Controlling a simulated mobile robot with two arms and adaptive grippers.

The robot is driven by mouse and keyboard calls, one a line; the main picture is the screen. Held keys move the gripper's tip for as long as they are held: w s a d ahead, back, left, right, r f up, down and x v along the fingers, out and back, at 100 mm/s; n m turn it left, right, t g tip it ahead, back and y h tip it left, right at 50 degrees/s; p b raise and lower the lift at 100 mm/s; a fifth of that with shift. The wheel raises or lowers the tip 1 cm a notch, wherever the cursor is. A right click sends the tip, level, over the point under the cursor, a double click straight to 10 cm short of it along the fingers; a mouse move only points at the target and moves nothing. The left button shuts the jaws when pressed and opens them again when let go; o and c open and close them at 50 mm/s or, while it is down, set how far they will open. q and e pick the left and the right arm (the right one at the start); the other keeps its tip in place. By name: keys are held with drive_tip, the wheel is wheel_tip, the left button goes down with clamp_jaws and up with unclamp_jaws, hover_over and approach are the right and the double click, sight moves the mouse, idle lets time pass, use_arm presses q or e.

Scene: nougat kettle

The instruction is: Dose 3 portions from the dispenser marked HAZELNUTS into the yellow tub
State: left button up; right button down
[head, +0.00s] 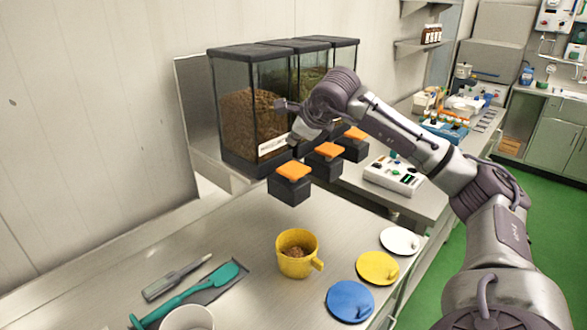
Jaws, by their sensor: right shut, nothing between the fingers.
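The yellow tub (297,254) stands upright on the steel worktop, its handle to the right. Some brown pieces lie inside it. Behind and above it, the nearest dispenser (252,108) is a clear bin with a black lid, filled with brown pieces. Its white label (273,145) is too small to read surely and partly covered by my gripper. An orange paddle (293,171) sits on its black outlet block (289,190). My right gripper (296,136) is shut and empty in front of this bin, above the paddle and apart from it. My left gripper is out of view.
Two more dispensers stand behind, with orange paddles (328,150) and (355,133). Blue (350,301), yellow (377,268) and white (400,240) lids lie right of the tub. A teal spatula (190,294) and a white container (187,319) are at front left. A control box (394,176) stands behind.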

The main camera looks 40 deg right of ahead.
idle(0.7)
drive_tip(key=m, duration=0.1)
drive_tip(key=r+m+p, duration=0.1)
drive_tip(key=shift+m+y, duration=0.3)
drive_tip(key=shift+y, duration=0.1)
drive_tip(key=r+m+y+p, duration=0.1)
drive_tip(key=m, duration=0.2)
drive_tip(key=r+m+y+p, duration=0.1)
drive_tip(key=m, duration=0.3)
drive_tip(key=r+m+y+p, duration=0.1)
drive_tip(key=m, duration=0.2)
drive_tip(key=shift+d+m, duration=0.2)
drive_tip(key=shift+m, duration=0.1)
drive_tip(key=shift+f, duration=0.15)
drive_tip(key=b, duration=0.7)
hover_over(296, 169)
wheel_tip(296, 169, down, 8)
drive_tip(key=shift+r, duration=0.2)
drive_tip(key=shift+f+b, duration=0.35)
drive_tip(key=shift+f, duration=0.15)
drive_tip(key=shift+f, duration=0.15)
